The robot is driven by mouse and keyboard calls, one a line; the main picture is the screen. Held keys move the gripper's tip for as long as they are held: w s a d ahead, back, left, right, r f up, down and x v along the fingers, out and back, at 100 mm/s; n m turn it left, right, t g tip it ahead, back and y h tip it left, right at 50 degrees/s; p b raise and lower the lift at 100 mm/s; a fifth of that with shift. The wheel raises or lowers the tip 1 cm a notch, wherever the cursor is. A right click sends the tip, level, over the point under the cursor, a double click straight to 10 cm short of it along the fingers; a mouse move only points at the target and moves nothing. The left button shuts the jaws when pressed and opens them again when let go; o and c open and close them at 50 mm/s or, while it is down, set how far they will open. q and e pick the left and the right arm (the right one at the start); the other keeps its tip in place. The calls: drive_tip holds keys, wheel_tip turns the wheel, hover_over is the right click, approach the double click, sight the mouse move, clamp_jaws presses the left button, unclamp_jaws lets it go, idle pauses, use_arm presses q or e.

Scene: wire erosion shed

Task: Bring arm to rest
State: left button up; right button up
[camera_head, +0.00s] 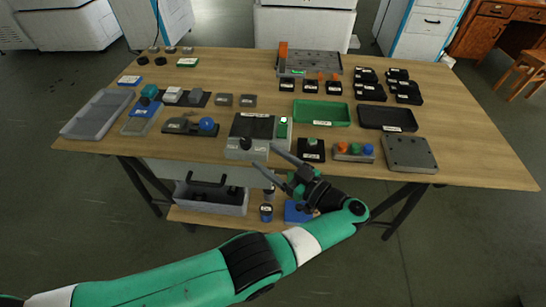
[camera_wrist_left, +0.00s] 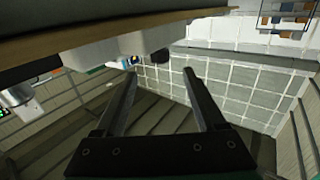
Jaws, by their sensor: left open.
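My left arm is green, white and black and comes in from the left along the bottom of the head view. Its left gripper (camera_head: 271,159) is in front of the table's front edge, close to the grey device with a green part (camera_head: 258,135). Its two long fingers are spread apart with nothing between them. In the left wrist view the gripper (camera_wrist_left: 160,72) also shows open and empty, pointing at a tiled wall. My right gripper is in neither view.
The wooden table (camera_head: 470,143) holds a grey tray (camera_head: 97,113), a green tray (camera_head: 322,113), a black tray (camera_head: 386,118), a grey plate (camera_head: 409,153) and a button box (camera_head: 354,151). A lower shelf holds a grey bin (camera_head: 211,203). Open floor lies at the right front.

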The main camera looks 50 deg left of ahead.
use_arm(q)
drive_tip(key=shift+s+a, duration=0.1)
drive_tip(key=shift+a, duration=0.3)
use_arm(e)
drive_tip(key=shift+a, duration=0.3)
use_arm(q)
drive_tip(key=shift+d, duration=0.1)
